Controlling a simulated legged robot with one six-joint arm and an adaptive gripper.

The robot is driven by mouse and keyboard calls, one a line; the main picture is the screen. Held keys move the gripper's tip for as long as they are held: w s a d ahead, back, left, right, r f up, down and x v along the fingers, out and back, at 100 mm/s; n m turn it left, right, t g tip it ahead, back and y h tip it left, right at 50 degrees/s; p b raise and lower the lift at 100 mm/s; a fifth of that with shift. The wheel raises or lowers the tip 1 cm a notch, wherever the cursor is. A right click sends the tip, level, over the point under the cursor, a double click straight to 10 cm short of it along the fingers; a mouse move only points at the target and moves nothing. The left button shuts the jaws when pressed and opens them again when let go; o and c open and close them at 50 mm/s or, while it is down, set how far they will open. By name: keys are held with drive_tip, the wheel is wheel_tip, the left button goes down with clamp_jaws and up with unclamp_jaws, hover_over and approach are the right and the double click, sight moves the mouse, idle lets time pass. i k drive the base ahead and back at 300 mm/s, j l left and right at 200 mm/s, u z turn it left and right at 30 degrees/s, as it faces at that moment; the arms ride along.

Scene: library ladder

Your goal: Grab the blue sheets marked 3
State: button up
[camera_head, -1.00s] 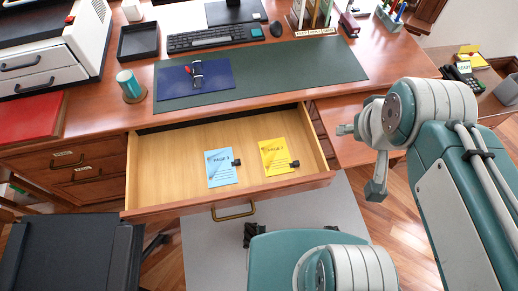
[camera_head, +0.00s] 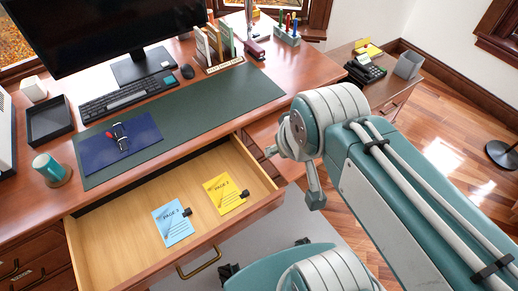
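Blue sheets (camera_head: 173,222) lie flat in the open desk drawer (camera_head: 110,231), held by a black clip at their right edge. Their heading reads "PAGE" with a small digit that looks like 2 or 3. Yellow sheets (camera_head: 225,193), also with a black clip, lie to their right in the drawer. My gripper (camera_head: 292,175) is to the right of the drawer, beyond its right end and apart from both stacks. Its two fingers look spread, with nothing seen between them.
The drawer front with its brass handle (camera_head: 199,263) sticks out from the desk. On the desktop are a dark green mat (camera_head: 205,112), a blue folder (camera_head: 95,150), a teal mug (camera_head: 49,169), a keyboard (camera_head: 128,98) and a monitor (camera_head: 100,30). The drawer's left half is bare.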

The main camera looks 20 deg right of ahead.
sight(174, 222)
drive_tip(key=z, duration=1.2)
drive_tip(key=u, duration=2.2)
drive_tip(key=j+u, duration=0.1)
drive_tip(key=u, duration=0.15)
drive_tip(key=i+j+z, duration=0.2)
drive_tip(key=i+j, duration=0.15)
drive_tip(key=j, duration=0.1)
